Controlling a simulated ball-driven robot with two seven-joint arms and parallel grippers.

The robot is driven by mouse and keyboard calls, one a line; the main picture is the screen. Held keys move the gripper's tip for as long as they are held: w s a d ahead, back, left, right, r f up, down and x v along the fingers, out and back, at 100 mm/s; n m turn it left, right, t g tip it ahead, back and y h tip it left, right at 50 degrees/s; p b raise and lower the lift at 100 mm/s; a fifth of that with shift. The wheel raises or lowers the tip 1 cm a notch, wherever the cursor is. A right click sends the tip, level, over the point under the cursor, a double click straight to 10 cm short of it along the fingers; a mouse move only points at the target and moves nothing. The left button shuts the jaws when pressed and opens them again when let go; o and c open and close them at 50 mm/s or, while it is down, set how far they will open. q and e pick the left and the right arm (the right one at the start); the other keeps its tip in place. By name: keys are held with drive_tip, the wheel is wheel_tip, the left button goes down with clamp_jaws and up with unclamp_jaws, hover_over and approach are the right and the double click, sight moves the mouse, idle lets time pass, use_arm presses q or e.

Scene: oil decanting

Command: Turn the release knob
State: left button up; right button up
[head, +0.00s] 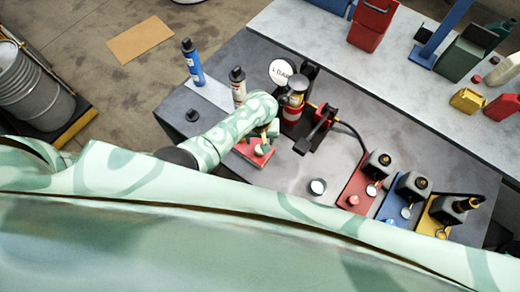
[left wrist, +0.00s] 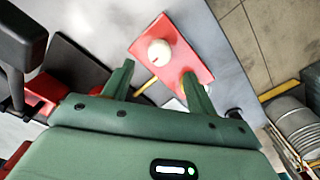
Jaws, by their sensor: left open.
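A red plate (head: 256,155) lies on the dark bench top, with a small pale round knob (head: 259,150) on it. I cannot tell for sure that this is the release knob. My left gripper (head: 264,137) is over the plate, close to the knob, and partly hides it. In the left wrist view, the gripper (left wrist: 158,70) is open and empty. Its green fingers point toward the red plate (left wrist: 190,58), and the pale knob (left wrist: 159,52) lies just beyond the fingertips, between their lines. No contact is visible. My right gripper is not in view.
A red and black press-like device (head: 318,128) with a white round gauge (head: 281,72) stands just right of the gripper. A blue bottle (head: 192,63) and a white bottle (head: 238,87) stand behind left. Red, blue and yellow stations (head: 357,190) are at right.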

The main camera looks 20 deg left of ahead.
use_arm(q)
wheel_tip(320, 180, down, 7)
drive_tip(key=b, duration=0.3)
drive_tip(key=shift+r, duration=0.1)
drive_tip(key=c, duration=1)
